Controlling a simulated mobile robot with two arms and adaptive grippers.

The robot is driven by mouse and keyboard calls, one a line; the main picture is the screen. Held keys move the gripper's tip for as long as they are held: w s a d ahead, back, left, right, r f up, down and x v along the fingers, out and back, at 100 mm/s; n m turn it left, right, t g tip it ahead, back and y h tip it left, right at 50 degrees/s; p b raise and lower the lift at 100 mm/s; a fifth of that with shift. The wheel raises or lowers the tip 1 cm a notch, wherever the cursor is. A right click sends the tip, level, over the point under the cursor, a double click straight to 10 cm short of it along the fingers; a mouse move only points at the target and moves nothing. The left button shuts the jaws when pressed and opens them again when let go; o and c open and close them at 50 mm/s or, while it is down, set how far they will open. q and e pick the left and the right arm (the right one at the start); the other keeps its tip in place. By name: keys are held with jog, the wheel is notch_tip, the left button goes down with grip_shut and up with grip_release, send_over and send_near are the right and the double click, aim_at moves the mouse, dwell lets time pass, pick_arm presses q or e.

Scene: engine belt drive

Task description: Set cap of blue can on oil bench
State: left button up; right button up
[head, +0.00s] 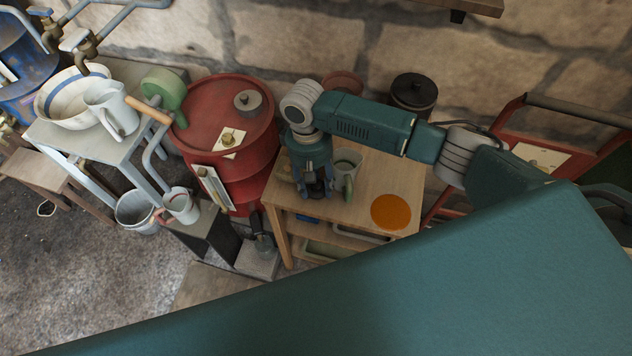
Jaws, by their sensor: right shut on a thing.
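My right gripper (317,187) points down over the left part of the wooden oil bench (376,180). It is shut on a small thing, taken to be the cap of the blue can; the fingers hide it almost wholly. I cannot tell whether it touches the bench top. A blue object (306,218) shows in part on the shelf under the bench top; I cannot tell whether it is the blue can. My left gripper is not in view.
A pale green mug (347,164) stands close right of the gripper. An orange disc (391,212) lies at the bench's front right. A red drum (222,120) stands left of the bench. A dark lidded pot (413,94) is behind. Bare bench top lies between mug and disc.

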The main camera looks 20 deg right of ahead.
jog(key=shift+s+f, duration=0.2)
jog(key=shift+f, duration=0.1)
jog(key=o, duration=1.3)
jog(key=shift+s+f, duration=0.1)
jog(key=shift+f, duration=0.15)
notch_tip(320, 180, up, 13)
jog(key=w+b, duration=0.1)
jog(key=w, duration=0.1)
jog(key=shift+a, duration=0.3)
jog(key=shift+w, duration=0.1)
